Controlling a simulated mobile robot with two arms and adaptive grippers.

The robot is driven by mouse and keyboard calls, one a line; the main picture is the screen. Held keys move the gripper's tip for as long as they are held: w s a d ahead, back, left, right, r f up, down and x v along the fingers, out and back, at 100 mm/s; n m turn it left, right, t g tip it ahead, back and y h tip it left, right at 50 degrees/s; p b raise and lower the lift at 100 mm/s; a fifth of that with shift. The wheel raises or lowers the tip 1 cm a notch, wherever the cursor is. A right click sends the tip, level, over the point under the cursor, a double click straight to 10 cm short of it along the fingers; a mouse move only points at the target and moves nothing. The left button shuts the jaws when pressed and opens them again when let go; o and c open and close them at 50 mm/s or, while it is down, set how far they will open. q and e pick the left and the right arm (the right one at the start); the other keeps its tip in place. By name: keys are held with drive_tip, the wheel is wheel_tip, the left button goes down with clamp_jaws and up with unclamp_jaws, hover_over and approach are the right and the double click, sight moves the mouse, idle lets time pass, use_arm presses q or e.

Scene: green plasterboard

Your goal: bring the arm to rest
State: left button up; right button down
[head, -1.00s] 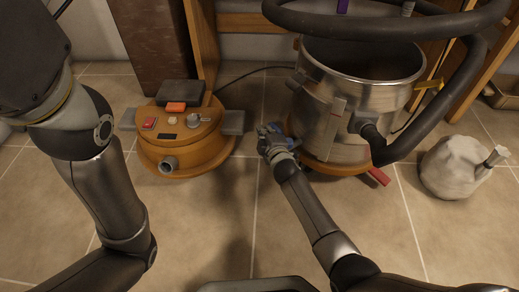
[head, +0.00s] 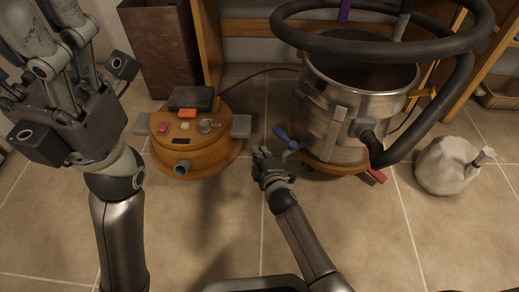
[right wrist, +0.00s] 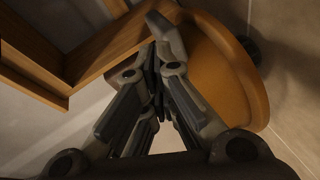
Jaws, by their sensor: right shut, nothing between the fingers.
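My right gripper (head: 260,152) is shut and empty, just left of and in front of the steel drum (head: 345,115). A small floor gap shows between it and the blue lever (head: 285,138) at the drum's lower left. In the right wrist view its fingertips (right wrist: 155,60) meet, in front of a round orange part (right wrist: 232,70) that I cannot identify for sure. My left gripper (head: 50,75) is raised at the top left, close to the head camera. Its fingertips are cut off by the frame edge, so its opening is unclear.
An orange motor head (head: 195,150) with a red switch sits on the tiles at left. A black hose (head: 375,45) loops over the drum. A pale tied bag (head: 450,165) stands at right. Wooden framing (head: 255,27) is behind. The front floor is mostly clear.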

drive_tip(key=shift+s, duration=0.25)
drive_tip(key=shift+r, duration=0.15)
